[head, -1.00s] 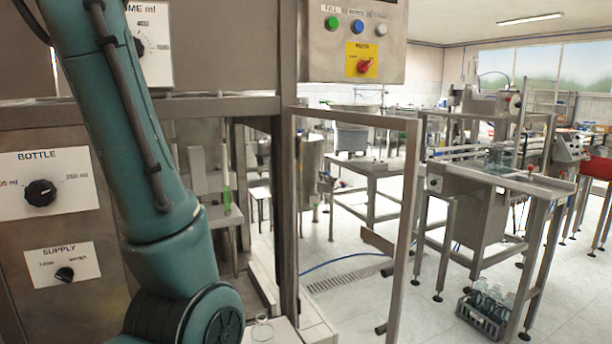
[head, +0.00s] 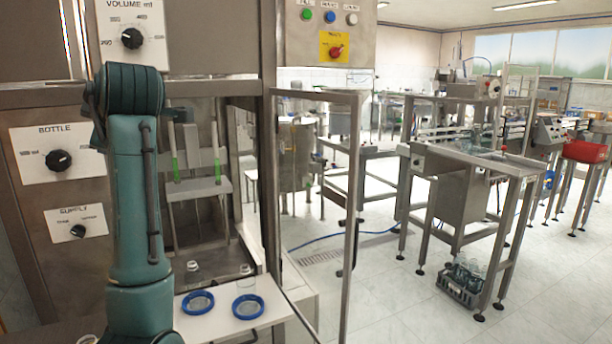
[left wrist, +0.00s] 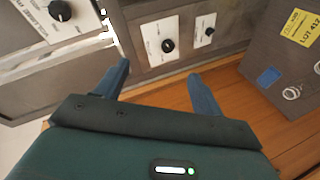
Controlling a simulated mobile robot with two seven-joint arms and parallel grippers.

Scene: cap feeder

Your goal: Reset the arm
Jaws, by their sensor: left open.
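My teal arm (head: 138,200) stands upright at the left of the head view, in front of the steel filling machine (head: 215,50). Its gripper does not show there. In the left wrist view my left gripper (left wrist: 158,75) is open, with its two blue-grey fingers wide apart and nothing between them. Beyond the fingers are two white dial plates, one with a large black knob (left wrist: 167,46) and one with a smaller knob (left wrist: 210,31). My right gripper is in neither view.
A white shelf (head: 215,325) holds two blue rings (head: 198,302) (head: 247,306) and small clear vessels. A steel door frame (head: 352,200) stands right of it. In the wrist view a grey box (left wrist: 265,65) with a yellow label stands on a wooden surface (left wrist: 240,115).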

